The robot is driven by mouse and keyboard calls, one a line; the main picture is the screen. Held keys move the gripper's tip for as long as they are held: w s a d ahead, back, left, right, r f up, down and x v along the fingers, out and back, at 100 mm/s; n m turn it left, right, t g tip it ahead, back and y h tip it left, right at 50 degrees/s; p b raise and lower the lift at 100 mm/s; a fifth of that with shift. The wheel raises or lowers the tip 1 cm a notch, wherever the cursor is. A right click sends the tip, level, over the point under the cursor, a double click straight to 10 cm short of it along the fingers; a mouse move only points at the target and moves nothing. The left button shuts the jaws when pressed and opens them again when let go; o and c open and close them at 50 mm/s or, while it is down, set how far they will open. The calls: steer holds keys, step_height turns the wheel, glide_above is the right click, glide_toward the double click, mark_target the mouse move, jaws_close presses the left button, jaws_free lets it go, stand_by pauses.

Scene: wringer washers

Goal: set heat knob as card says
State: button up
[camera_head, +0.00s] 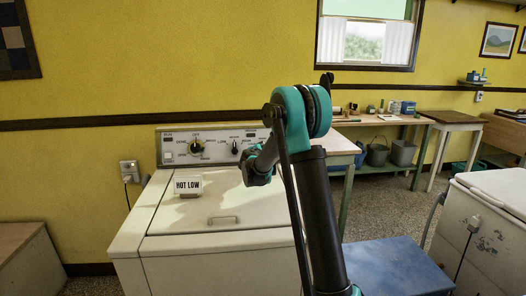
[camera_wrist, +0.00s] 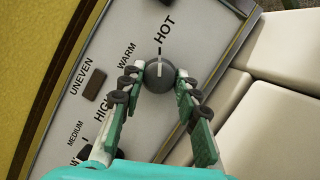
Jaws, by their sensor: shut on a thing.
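The card (camera_head: 188,185) stands on the washer lid and reads "HOT LOW". The dark round heat knob (camera_wrist: 159,75) is on the pale control panel (camera_wrist: 140,25) in the wrist view. Its white line points up the picture, lined up with the tick below the word HOT; WARM is to its left. My gripper (camera_wrist: 160,82) is shut on the knob, one finger on each side. In the head view my gripper (camera_head: 257,172) is at the right part of the panel, and my arm hides the held knob.
A dark switch (camera_wrist: 94,84) sits near the held knob. A blue table (camera_head: 395,268) and a white appliance (camera_head: 490,235) stand at right.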

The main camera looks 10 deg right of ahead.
stand_by(0.3)
steer(key=o, duration=1.2)
steer(key=shift+c, duration=0.2)
steer(key=v, duration=1.2)
